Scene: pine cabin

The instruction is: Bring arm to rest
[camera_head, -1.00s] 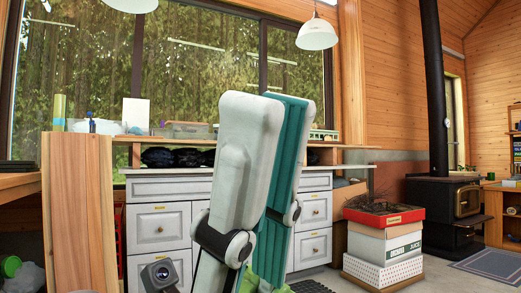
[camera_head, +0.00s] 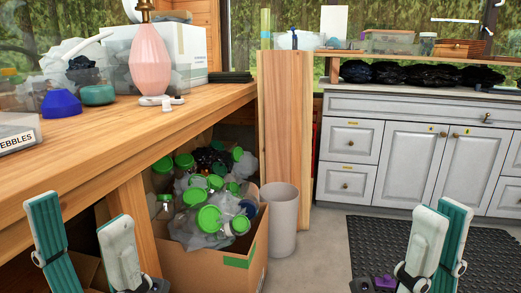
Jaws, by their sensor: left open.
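My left gripper (camera_head: 78,212) is at the lower left, in front of the wooden workbench (camera_head: 215,98). Its two teal and pale grey fingers point up and stand apart, with nothing between them. My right gripper (camera_head: 438,212) is at the lower right, over the dark floor mat. Its fingers also point up and overlap in this view, so I cannot tell whether they touch. No object shows in it. The rest of both arms is below the frame.
An open cardboard box (camera_head: 225,272) of green-lidded jars stands under the bench, with a grey bin (camera_head: 282,222) beside it. A pink lamp (camera_head: 163,65) and bowls are on the bench. A grey cabinet (camera_head: 400,150) stands behind the ribbed mat (camera_head: 400,228).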

